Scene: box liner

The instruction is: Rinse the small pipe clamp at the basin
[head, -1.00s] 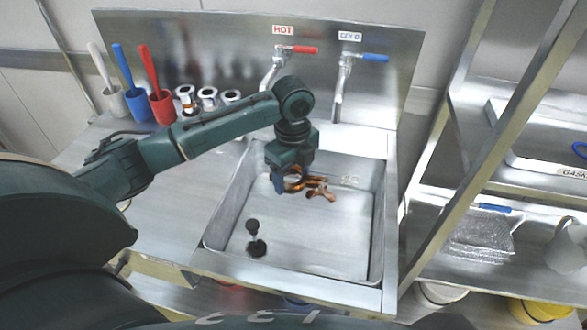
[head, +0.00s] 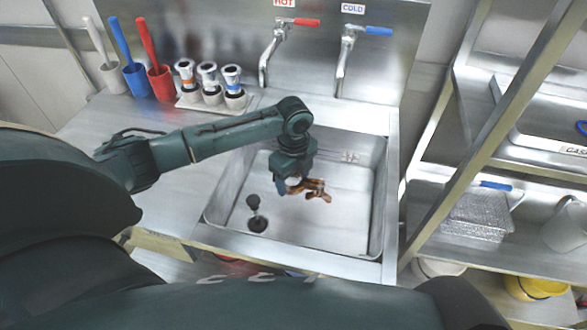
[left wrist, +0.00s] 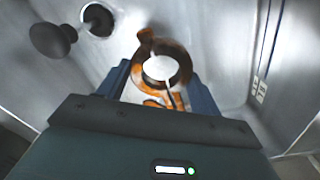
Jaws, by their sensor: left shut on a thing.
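The small pipe clamp (head: 315,189) is a copper-brown and orange ring with a protruding lug. My left gripper (head: 287,187) is shut on it and holds it inside the steel basin (head: 330,226). In the left wrist view, the clamp (left wrist: 165,62) shows its ring between the blue fingers of the left gripper (left wrist: 160,92). Part of the clamp is hidden by the gripper. The hot tap (head: 272,50) with a red lever and the cold tap (head: 346,55) with a blue lever stand behind the basin. No water stream shows. My right gripper is not in view.
A black plug (head: 253,202) stands by the drain (head: 257,223) at the basin's front left. White, blue and red brush holders (head: 160,84) and several capped fittings (head: 208,84) stand at the back left. A shelf rack (head: 455,165) with a wire basket (head: 476,215) is at right.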

